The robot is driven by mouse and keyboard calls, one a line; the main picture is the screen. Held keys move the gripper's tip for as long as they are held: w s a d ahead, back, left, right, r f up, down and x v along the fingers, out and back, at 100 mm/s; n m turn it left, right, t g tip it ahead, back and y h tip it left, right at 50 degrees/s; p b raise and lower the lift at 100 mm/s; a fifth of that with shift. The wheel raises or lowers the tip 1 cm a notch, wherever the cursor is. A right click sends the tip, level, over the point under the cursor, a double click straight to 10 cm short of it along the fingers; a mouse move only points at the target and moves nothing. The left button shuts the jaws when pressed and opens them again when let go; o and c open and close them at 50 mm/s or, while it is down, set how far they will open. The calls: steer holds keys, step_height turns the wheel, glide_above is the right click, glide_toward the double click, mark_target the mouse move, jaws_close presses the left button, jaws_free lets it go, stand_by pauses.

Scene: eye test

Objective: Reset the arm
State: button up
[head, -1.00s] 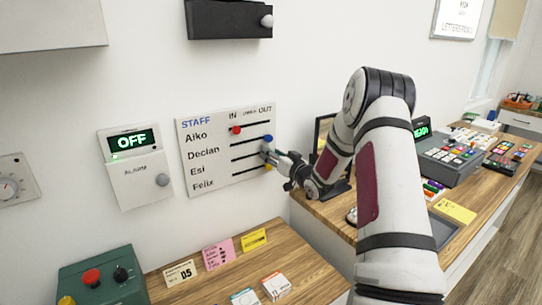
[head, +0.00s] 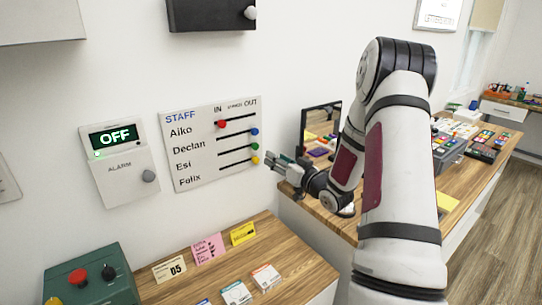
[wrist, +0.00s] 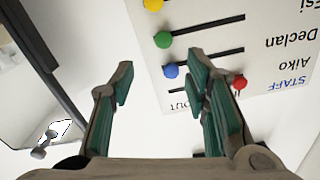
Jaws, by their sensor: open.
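My gripper (head: 274,164) is open and empty, just off the right edge of the white staff board (head: 190,181) in the head view. In the wrist view my gripper (wrist: 160,78) shows its two green-padded fingers spread apart, with nothing between them. On the board, the red knob (head: 222,124) in Aiko's row is at the IN end. The blue knob (head: 255,132), green knob (head: 255,147) and yellow knob (head: 256,160) are at the OUT end. The wrist view shows the green knob (wrist: 163,40) clear of the fingers.
A white alarm box (head: 125,184) reading OFF hangs left of the board. A dark box (head: 208,17) is above it. A wooden desk (head: 306,262) with cards is below.

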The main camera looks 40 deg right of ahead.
steer(key=shift+s, duration=0.35)
stand_by(0.3)
steer(key=w+a+r+n+g+h, duration=0.1)
steer(key=a+r+n+g+h, duration=0.1)
steer(key=a+r+g, duration=0.35)
steer(key=s+a+r+g+h, duration=0.1)
steer(key=s+a+r, duration=0.5)
steer(key=a+r, duration=0.2)
steer(key=s+a+g+y, duration=0.1)
steer(key=s+a+g, duration=0.1)
steer(key=s+a, duration=0.3)
steer(key=s+a+g+y, duration=0.1)
steer(key=s+a, duration=0.5)
steer(key=s, duration=0.6)
steer(key=s+a+n+g+y, duration=0.1)
steer(key=s+a+g, duration=0.2)
steer(key=s, duration=0.6)
steer(key=shift+s+a+r, duration=0.25)
steer(key=shift+a+r, duration=0.15)
steer(key=shift+a, duration=0.85)
